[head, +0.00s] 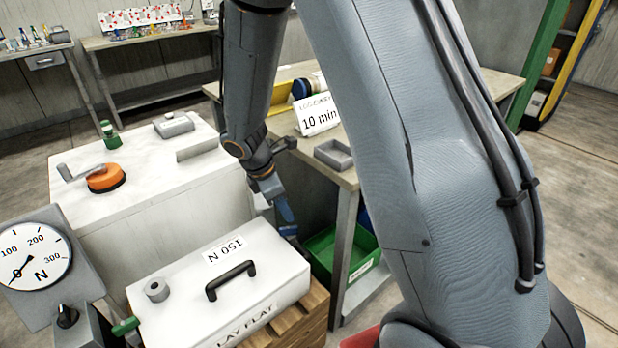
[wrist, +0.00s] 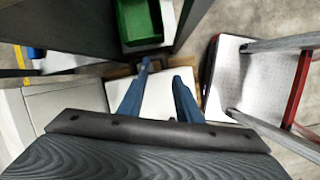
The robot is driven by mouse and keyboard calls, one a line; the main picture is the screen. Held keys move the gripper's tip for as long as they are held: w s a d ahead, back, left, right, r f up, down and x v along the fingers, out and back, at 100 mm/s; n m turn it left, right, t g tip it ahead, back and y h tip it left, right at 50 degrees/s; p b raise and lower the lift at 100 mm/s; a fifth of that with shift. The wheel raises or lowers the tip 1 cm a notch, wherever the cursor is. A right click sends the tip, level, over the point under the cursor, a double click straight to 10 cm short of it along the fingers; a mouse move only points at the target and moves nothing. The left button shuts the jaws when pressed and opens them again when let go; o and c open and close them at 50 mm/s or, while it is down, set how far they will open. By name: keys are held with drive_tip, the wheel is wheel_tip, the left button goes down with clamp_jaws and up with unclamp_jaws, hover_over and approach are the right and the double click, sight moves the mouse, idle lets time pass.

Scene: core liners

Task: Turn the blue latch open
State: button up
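I cannot pick out a blue latch in either view. The blue parts at the end of my arm are my gripper's fingers. In the head view my gripper (head: 291,236) points down beside the far right corner of a white case (head: 190,285). The case has a black handle and is marked "150 N" and "LAY FLAT". In the wrist view the two blue fingers of my gripper (wrist: 160,76) stand apart with nothing between them. A white surface (wrist: 156,98) lies below them; whether they touch it I cannot tell. The case's far side is hidden in the head view.
The case rests on a wooden pallet (head: 312,318). A green bin (head: 335,272) stands just right of my gripper, by a table leg. A white cabinet with an orange crank (head: 106,179) stands behind the case. A force gauge (head: 36,258) is at the left.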

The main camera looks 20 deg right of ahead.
drive_tip(key=s+d+r+m+y+p, duration=0.1)
drive_tip(key=s+r+m+p, duration=0.7)
drive_tip(key=r, duration=0.8)
drive_tip(key=shift+s+d+m+y, duration=0.4)
drive_tip(key=shift+s+m+y, duration=0.2)
drive_tip(key=shift+s+m, duration=1.35)
drive_tip(key=shift+s+n, duration=0.3)
drive_tip(key=shift+n, duration=0.05)
drive_tip(key=n+g+h+b, duration=0.2)
drive_tip(key=n+h, duration=0.1)
drive_tip(key=n, duration=0.6)
approach(288, 227)
drive_tip(key=shift+p+x, duration=0.8)
drive_tip(key=shift+x, duration=3.45)
clamp_jaws()
